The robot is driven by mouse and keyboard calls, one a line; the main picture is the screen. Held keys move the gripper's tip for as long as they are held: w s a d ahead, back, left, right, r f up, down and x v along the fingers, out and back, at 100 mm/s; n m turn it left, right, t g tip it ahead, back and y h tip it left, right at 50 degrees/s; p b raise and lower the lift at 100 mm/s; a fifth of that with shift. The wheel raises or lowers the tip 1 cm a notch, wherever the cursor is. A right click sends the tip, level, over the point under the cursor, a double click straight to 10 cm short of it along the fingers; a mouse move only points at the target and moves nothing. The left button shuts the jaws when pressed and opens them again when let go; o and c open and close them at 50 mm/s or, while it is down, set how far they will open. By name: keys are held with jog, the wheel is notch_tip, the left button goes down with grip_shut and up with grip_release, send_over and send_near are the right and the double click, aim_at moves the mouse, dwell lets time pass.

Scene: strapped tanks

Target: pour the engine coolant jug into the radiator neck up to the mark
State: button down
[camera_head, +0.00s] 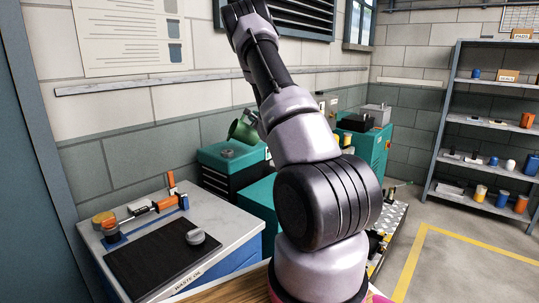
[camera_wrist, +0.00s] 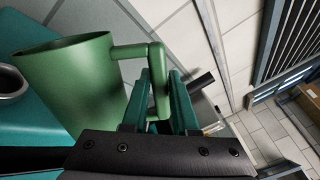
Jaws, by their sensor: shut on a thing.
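The green jug (camera_wrist: 75,85) is held by its handle in my gripper (camera_wrist: 160,95), whose teal fingers are shut on either side of the handle. In the head view the jug (camera_head: 243,130) is up beside my arm, tilted with its mouth toward the left, above a teal cabinet-like unit (camera_head: 222,158). A round metal neck (camera_head: 228,153) is on that unit's top. It also shows in the wrist view (camera_wrist: 12,82) as a ring with a dark opening, just left of the jug's rim. I see no liquid stream, and the fill mark cannot be made out.
A bench with a black mat (camera_head: 165,258), a grey lid-like disc (camera_head: 195,237) and orange and blue fittings stands at left. A teal machine (camera_head: 365,150) is behind my arm. Shelving (camera_head: 490,120) stands at right. The floor by the yellow line (camera_head: 415,250) is clear.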

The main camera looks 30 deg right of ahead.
jog(key=shift+r, duration=0.1)
jog(key=shift+a+r, duration=0.1)
jog(key=shift+s+d+f+m, duration=0.1)
jog(key=shift+d+f+m, duration=0.15)
jog(key=shift+d+m, duration=0.35)
jog(key=shift+s+d+f+m, duration=0.1)
jog(key=shift+d+f+m, duration=0.1)
jog(key=shift+d+m, duration=0.35)
jog(key=shift+d+f, duration=0.1)
jog(key=f+m, duration=0.1)
jog(key=m, duration=0.1)
jog(key=d+f+m, duration=0.1)
jog(key=m, duration=0.1)
jog(key=shift+s+d+f, duration=0.1)
jog(key=shift+d+f, duration=0.05)
jog(key=shift+f, duration=0.1)
jog(key=shift+f+m, duration=0.4)
jog(key=shift+m, duration=0.25)
